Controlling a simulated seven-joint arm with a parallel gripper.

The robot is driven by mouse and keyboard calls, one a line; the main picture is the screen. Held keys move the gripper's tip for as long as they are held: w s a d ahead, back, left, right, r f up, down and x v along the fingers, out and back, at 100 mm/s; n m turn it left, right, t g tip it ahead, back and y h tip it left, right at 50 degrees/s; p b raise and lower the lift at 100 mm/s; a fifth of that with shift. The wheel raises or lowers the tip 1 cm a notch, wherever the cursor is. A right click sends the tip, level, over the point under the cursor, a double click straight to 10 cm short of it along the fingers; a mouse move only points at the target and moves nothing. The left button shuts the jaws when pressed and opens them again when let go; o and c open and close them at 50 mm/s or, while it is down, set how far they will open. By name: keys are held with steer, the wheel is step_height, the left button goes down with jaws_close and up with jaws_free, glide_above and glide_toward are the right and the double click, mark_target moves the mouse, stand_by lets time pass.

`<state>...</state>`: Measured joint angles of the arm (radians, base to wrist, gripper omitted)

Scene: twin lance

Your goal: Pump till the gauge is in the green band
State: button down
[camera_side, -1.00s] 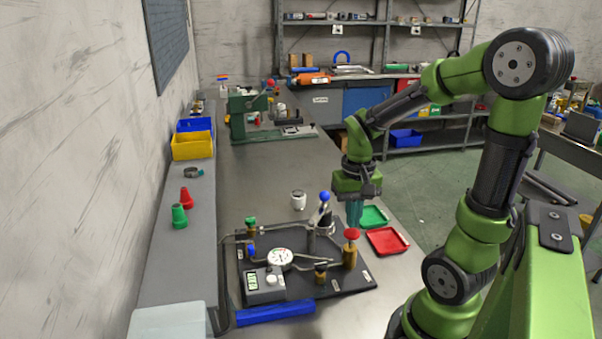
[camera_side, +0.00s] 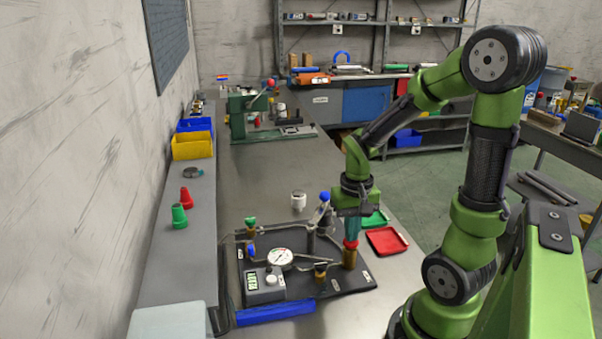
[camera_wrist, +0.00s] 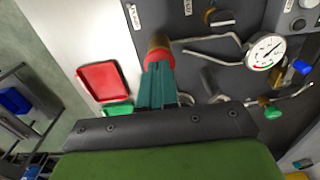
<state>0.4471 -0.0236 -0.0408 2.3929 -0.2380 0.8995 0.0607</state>
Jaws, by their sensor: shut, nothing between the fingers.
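My gripper (camera_side: 352,236) is shut and empty, pointing down. Its fingertips are at the red knob on top of the brass pump (camera_side: 349,259) and appear to press on it. The red knob (camera_wrist: 158,60) is partly hidden behind the fingers in the wrist view. The white round gauge (camera_side: 280,258) sits on the black panel, left of the pump in the side view. In the wrist view the gauge (camera_wrist: 265,52) shows a dark needle and coloured marks on its lower edge; I cannot surely tell whether the needle is in the green.
The black panel (camera_side: 325,285) also carries pipes, a blue-topped lever (camera_side: 325,197), a green knob (camera_side: 250,222) and a grey box with a display (camera_side: 264,285). Red (camera_side: 387,241) and green trays lie right of the pump.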

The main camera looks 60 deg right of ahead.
steer(key=shift+r, duration=2.3)
steer(key=shift+f, duration=0.3)
stand_by(1.9)
steer(key=shift+r, duration=0.3)
stand_by(1.6)
stand_by(0.5)
step_height(320, 180, up, 6)
steer(key=shift+f, duration=3.3)
